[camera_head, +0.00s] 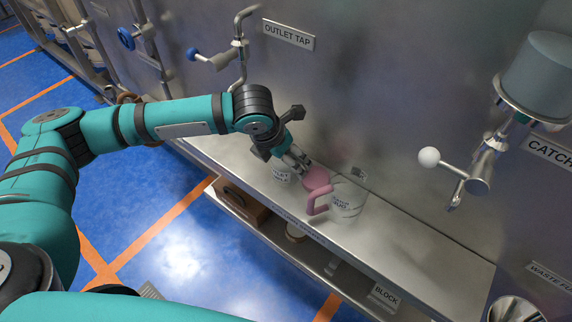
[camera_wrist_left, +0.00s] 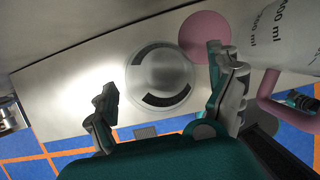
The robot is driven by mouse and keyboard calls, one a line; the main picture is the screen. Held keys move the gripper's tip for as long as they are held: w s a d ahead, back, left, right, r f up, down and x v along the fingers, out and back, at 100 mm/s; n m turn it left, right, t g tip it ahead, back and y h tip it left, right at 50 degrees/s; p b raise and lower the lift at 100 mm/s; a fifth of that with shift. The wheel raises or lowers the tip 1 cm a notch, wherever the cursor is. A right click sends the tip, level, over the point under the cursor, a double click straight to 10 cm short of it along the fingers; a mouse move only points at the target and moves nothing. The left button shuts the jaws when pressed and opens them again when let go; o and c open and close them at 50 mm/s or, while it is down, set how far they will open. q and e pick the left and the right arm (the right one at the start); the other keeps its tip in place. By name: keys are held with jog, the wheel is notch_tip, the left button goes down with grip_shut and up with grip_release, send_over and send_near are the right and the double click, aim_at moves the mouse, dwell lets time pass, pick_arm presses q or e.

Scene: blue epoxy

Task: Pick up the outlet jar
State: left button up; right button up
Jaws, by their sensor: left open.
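The jar I take for the outlet jar is a small clear round vessel with dark markings, standing on the steel shelf. It shows in the left wrist view (camera_wrist_left: 160,78) and partly behind my gripper in the head view (camera_head: 281,175). My left gripper (camera_head: 296,158) is open above it. In the left wrist view the fingers (camera_wrist_left: 165,88) are spread to either side of the jar in the picture, with nothing held. Whether a finger touches it I cannot tell. My right gripper is not in view.
A pink disc (camera_head: 316,180) lies close beside the jar, near one finger. A clear measuring jug (camera_head: 349,200) with a pink handle stands just right of it. The outlet tap (camera_head: 241,50) is on the wall behind. The steel shelf (camera_head: 425,250) is clear farther right.

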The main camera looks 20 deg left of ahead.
pick_arm(q)
jog(key=shift+w+f, duration=0.1)
jog(key=shift+f, duration=0.05)
jog(key=c, duration=1.2)
jog(key=shift+c, duration=0.2)
